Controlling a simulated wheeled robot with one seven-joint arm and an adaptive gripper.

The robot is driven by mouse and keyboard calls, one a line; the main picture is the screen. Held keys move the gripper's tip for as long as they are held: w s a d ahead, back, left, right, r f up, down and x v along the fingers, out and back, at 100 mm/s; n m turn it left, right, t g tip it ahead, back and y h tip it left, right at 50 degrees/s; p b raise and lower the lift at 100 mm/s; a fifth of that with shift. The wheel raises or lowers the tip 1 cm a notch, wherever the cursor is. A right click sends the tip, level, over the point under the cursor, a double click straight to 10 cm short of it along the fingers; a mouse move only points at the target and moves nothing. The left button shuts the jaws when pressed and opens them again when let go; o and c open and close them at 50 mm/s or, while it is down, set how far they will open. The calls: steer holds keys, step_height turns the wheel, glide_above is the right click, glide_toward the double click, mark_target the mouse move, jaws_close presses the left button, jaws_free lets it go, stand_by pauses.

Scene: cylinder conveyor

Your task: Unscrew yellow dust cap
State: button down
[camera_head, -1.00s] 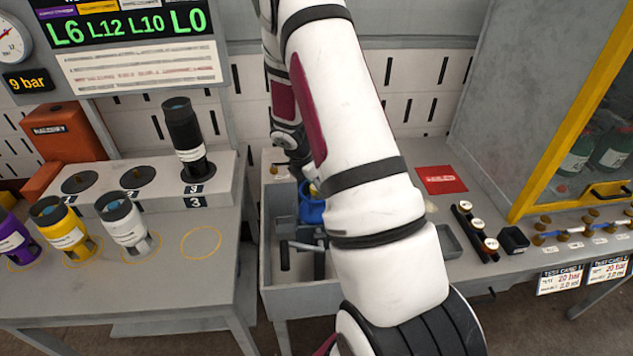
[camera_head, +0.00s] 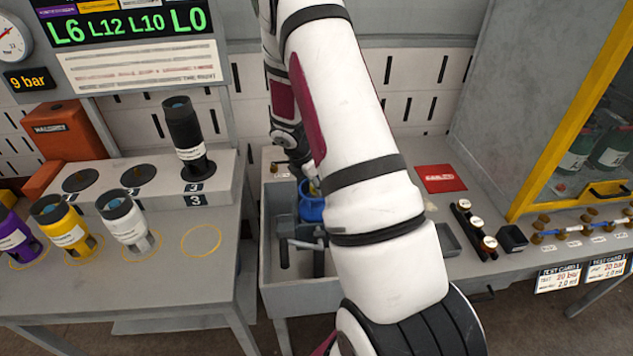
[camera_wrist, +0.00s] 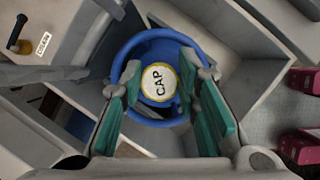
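The yellow dust cap (camera_wrist: 159,82) shows in the wrist view as a round white face with a yellow rim, marked "CAP". It sits inside the opening of a blue round body (camera_wrist: 140,48), which also shows in the head view (camera_head: 312,211). My gripper (camera_wrist: 161,72) has its teal-padded fingers apart, one on each side of the cap. A narrow gap seems to show beside the cap; I cannot tell the height of the fingertips over it. In the head view my arm hides the gripper and most of the cap.
The blue body stands in a grey trough (camera_head: 270,255) with a vise-like fixture (camera_head: 303,243). A black cylinder (camera_head: 184,135) stands on a step to the left, above yellow (camera_head: 62,228), white (camera_head: 125,220) and purple ones. A yellow-framed cabinet (camera_head: 565,125) stands right.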

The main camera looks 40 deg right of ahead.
steer(key=shift+s+r+n+p, duration=0.1)
steer(key=shift+s+n+p, duration=0.15)
steer(key=shift+n+p, duration=0.5)
steer(key=shift+s+n+t+p, duration=0.1)
steer(key=shift+n+t+p, duration=0.6)
steer(key=shift+n+p, duration=0.5)
steer(key=shift+n+t+y+p, duration=0.3)
steer(key=shift+n+t+p, duration=0.1)
steer(key=shift+n+p, duration=0.6)
steer(key=shift+w, duration=0.35)
steer(key=n+p, duration=0.1)
steer(key=n+t+p, duration=0.1)
steer(key=p, duration=0.1)
steer(key=shift+s+r+y, duration=0.1)
steer(key=shift+s+y, duration=0.2)
steer(key=c, duration=1.8)
jaws_free()
steer(key=shift+w+n, duration=0.15)
steer(key=shift+n, duration=0.3)
steer(key=shift+w+f, duration=0.15)
steer(key=shift+f, duration=0.05)
jaws_close()
